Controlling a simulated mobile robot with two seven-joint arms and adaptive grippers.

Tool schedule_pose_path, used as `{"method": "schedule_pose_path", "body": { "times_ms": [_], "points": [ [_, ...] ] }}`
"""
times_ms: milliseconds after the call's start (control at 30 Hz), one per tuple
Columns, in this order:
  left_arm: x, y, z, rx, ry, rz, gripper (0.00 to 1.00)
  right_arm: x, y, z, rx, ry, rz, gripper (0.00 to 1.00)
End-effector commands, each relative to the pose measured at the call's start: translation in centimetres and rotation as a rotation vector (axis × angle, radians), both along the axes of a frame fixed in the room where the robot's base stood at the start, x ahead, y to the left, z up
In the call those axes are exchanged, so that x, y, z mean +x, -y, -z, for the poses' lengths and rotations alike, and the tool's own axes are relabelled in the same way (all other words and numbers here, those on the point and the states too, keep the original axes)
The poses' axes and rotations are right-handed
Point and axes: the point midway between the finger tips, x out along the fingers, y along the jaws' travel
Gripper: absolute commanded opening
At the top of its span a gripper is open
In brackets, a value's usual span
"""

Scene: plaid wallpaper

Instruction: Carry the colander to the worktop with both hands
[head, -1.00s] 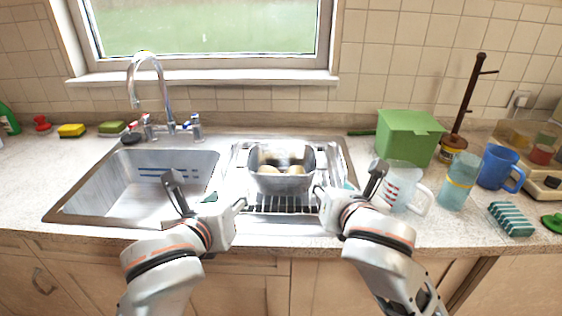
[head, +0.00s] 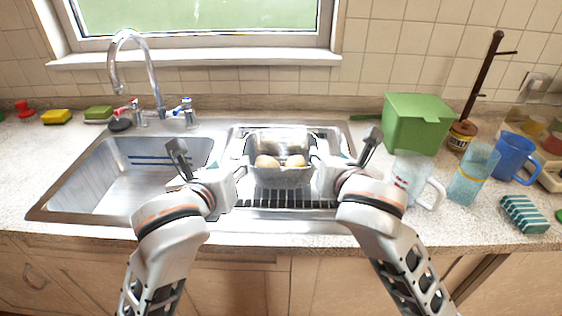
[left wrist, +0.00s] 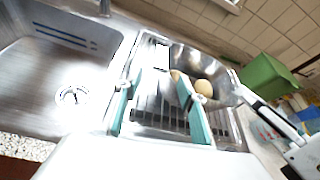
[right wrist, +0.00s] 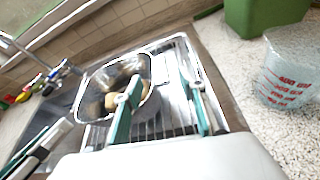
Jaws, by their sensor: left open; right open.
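The colander (head: 281,177) is a shiny metal bowl with rounded tan items in it. It stands upright on the ribbed drainer beside the sink. My left gripper (head: 240,171) is open at the colander's left side. My right gripper (head: 318,163) is open at its right side. In the left wrist view the colander (left wrist: 188,57) shows beyond the open teal-padded fingers (left wrist: 158,100). In the right wrist view the colander (right wrist: 95,82) is partly behind one finger of the gripper (right wrist: 162,108). I cannot tell whether any finger touches the rim. The speckled worktop (head: 440,226) lies to the right.
A green box (head: 414,124), a measuring jug (head: 408,176), a clear blue-tinted cup (head: 472,175), a blue mug (head: 512,156) and a striped sponge (head: 525,214) stand on the right worktop. The empty sink basin (head: 130,178) and tap (head: 150,70) are left.

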Motion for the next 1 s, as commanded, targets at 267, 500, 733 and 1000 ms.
{"method": "schedule_pose_path", "body": {
  "times_ms": [267,500,733,1000],
  "points": [
    [4.6,0.4,2.0,0.001,-0.002,-0.002,0.41,3.1,0.0,1.3,-0.002,-0.001,0.002,0.41],
    [7.7,0.9,3.2,0.000,-0.002,-0.001,0.41,5.1,-0.1,2.1,-0.003,-0.001,0.001,0.41],
    [8.9,0.9,3.6,-0.001,0.000,-0.001,0.41,5.9,-0.2,2.4,-0.001,0.000,0.001,0.41],
    [9.0,1.0,3.7,-0.001,-0.001,-0.001,0.41,5.9,-0.2,2.4,0.000,0.000,0.001,0.41]
  ]
}}
